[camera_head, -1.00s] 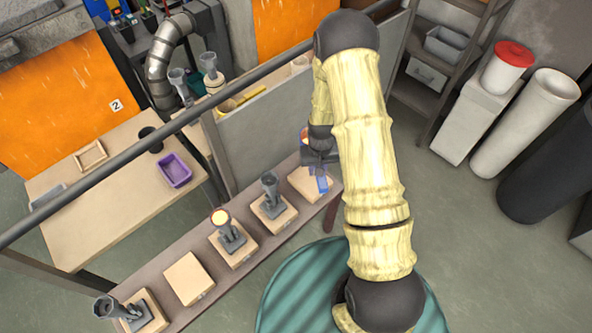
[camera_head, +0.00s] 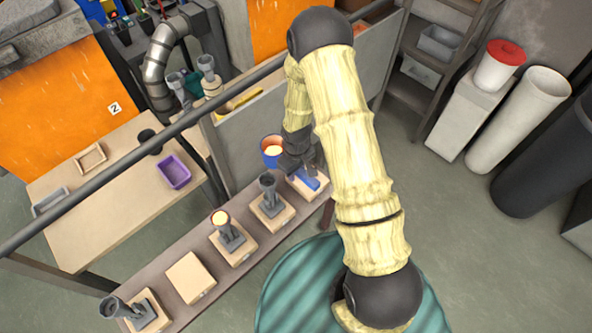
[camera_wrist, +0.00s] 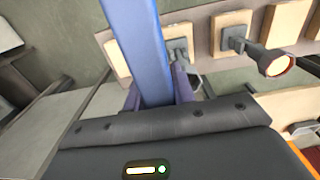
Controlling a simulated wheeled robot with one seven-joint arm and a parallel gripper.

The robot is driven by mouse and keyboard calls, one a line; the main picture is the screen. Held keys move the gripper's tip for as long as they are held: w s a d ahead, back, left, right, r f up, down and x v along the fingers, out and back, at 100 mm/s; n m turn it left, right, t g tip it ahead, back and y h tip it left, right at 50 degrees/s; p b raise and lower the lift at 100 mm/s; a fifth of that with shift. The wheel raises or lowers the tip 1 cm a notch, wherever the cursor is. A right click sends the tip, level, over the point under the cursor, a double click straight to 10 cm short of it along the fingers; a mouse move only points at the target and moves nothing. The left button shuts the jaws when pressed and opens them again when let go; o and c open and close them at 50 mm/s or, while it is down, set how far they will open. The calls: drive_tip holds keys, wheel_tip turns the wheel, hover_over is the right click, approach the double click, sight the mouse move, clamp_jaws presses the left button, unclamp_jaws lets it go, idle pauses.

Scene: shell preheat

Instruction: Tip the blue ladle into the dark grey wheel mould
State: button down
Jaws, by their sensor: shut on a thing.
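The blue ladle's cup (camera_head: 272,150) has an orange rim and glowing contents. It appears roughly upright, above and behind the right end of the mould bench. My gripper (camera_head: 299,164) is shut on the ladle, whose blue handle (camera_head: 309,179) points down right. In the wrist view the handle (camera_wrist: 140,45) rises between the fingers (camera_wrist: 157,97). A dark grey funnel-topped piece (camera_head: 268,188) stands on a pale block left of the ladle. Another grey piece (camera_head: 228,232) has a glowing cup. I cannot tell which piece is the wheel mould.
The narrow bench (camera_head: 215,208) also holds an empty pale block (camera_head: 190,277) and a tilted grey funnel piece (camera_head: 115,307) at its near end. A purple tray (camera_head: 174,171) is on another table.

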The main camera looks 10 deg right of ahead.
drive_tip(key=shift+f, duration=0.15)
wheel_tip(320, 180, down, 4)
drive_tip(key=b, duration=0.3)
drive_tip(key=shift+f+b, duration=0.2)
drive_tip(key=shift+b, duration=0.2)
idle(0.4)
drive_tip(key=shift+w+d+t+h+b, duration=0.1)
drive_tip(key=shift+t+h+b, duration=0.2)
drive_tip(key=shift+t+h, duration=0.15)
drive_tip(key=shift+d+r+h+b, duration=0.1)
drive_tip(key=shift+d+h+b, duration=0.1)
drive_tip(key=shift+h+b, duration=0.2)
drive_tip(key=shift+w, duration=0.1)
drive_tip(key=shift+d+t+h+b, duration=0.1)
drive_tip(key=shift+t+h+b, duration=0.35)
drive_tip(key=shift+b, duration=0.45)
